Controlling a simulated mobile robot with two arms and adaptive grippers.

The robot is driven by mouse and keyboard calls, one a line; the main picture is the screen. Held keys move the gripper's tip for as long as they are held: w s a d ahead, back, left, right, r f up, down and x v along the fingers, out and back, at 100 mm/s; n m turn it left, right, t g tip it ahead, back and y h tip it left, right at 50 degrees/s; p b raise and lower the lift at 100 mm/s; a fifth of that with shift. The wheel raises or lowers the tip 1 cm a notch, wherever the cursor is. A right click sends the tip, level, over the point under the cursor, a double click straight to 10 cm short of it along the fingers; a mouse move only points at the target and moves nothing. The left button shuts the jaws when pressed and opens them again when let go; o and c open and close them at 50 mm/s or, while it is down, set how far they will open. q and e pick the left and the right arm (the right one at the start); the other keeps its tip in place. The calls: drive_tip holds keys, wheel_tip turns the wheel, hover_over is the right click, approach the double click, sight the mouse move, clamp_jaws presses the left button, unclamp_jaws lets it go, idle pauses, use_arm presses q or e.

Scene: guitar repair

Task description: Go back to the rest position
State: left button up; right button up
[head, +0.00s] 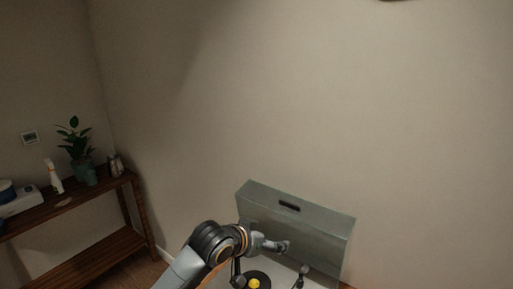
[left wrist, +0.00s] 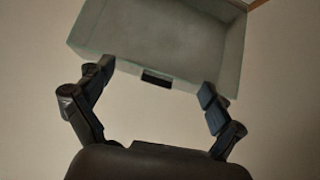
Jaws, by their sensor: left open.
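My left gripper (head: 270,244) reaches in from the bottom of the head view, in front of a grey-green box-like case with a raised panel (head: 318,226). My right gripper is in neither view.
A black disc with a yellow centre (head: 254,282) shows at the bottom edge, partly cut off. A wooden shelf (head: 88,266) at the left bears a potted plant (head: 76,143), a white spray bottle (head: 54,177) and other small items. The bare wall (head: 330,100) fills the rest.

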use_arm(q)
drive_tip(key=s+a+f+n+g+y, duration=0.1)
drive_tip(key=s+a+f, duration=0.4)
drive_tip(key=s+f, duration=0.3)
drive_tip(key=s+a+f+n+g+y, duration=0.1)
drive_tip(key=s+a+f+n+y, duration=0.1)
drive_tip(key=s+a+f, duration=0.55)
drive_tip(key=s+a+f+n+g+y, duration=0.1)
drive_tip(key=s+a+g+y, duration=0.1)
drive_tip(key=s+a, duration=0.65)
drive_tip(key=s+a+f+n+g+y, duration=0.1)
drive_tip(key=s+a+f+y, duration=0.15)
drive_tip(key=s, duration=1.05)
wheel_tip(320, 180, down, 26)
drive_tip(key=g+b, duration=0.1)
drive_tip(key=b, duration=0.1)
drive_tip(key=s+a+f+b, duration=0.1)
drive_tip(key=s+f, duration=0.8)
drive_tip(key=f, duration=0.1)
drive_tip(key=s+a+f+g+b, duration=0.1)
drive_tip(key=s+a+f, duration=0.1)
drive_tip(key=s+f, duration=0.6)
drive_tip(key=shift+s+a+f+m+g+h, duration=0.25)
drive_tip(key=shift+s+f+m+g+h, duration=0.1)
drive_tip(key=shift+f, duration=0.55)
